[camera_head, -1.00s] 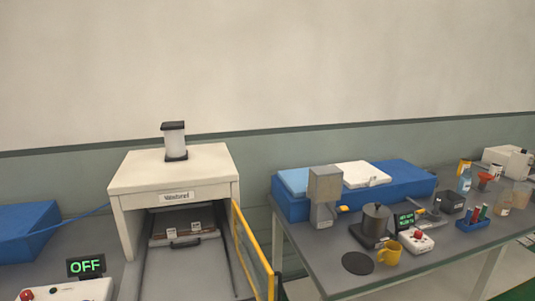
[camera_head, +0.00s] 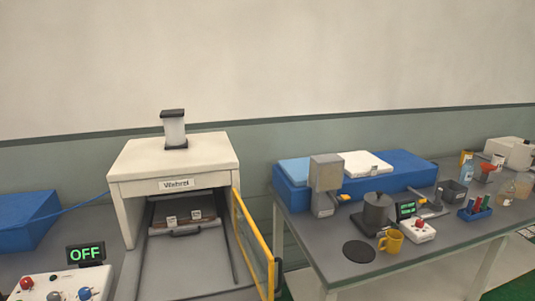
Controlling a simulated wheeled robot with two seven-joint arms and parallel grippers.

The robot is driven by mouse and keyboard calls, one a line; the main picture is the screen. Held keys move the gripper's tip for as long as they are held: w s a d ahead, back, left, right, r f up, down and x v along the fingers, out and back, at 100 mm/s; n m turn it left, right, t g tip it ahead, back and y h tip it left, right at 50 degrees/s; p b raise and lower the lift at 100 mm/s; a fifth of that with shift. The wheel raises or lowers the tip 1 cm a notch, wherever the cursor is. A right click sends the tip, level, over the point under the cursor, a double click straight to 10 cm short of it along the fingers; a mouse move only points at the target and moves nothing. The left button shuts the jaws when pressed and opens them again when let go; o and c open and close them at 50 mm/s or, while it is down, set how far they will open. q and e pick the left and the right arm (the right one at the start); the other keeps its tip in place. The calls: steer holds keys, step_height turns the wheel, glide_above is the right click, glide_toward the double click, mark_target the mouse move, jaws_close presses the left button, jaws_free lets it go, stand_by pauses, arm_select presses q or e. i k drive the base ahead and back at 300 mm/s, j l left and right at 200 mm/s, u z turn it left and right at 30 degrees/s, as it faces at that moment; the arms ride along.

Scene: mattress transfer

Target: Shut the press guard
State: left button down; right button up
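The press (camera_head: 175,162) is a cream box with a label on its front and a dark cylinder cap on top, left of centre. Its guard (camera_head: 253,243) is a yellow-framed panel on the right side of the opening. The guard stands swung open, pointing toward me, with a dark handle (camera_head: 278,273) near its free end. Inside the opening lies a grey tray (camera_head: 185,228) with a dark handle and two small white tags. Neither of my grippers is in view.

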mark_target(240, 212)
steer(key=l+u, duration=0.35)
steer(key=l, duration=0.3)
steer(key=l+u, duration=0.35)
steer(key=l, duration=0.3)
steer(key=k+l+u, duration=0.1)
steer(key=l+u, duration=0.25)
steer(key=l, duration=0.25)
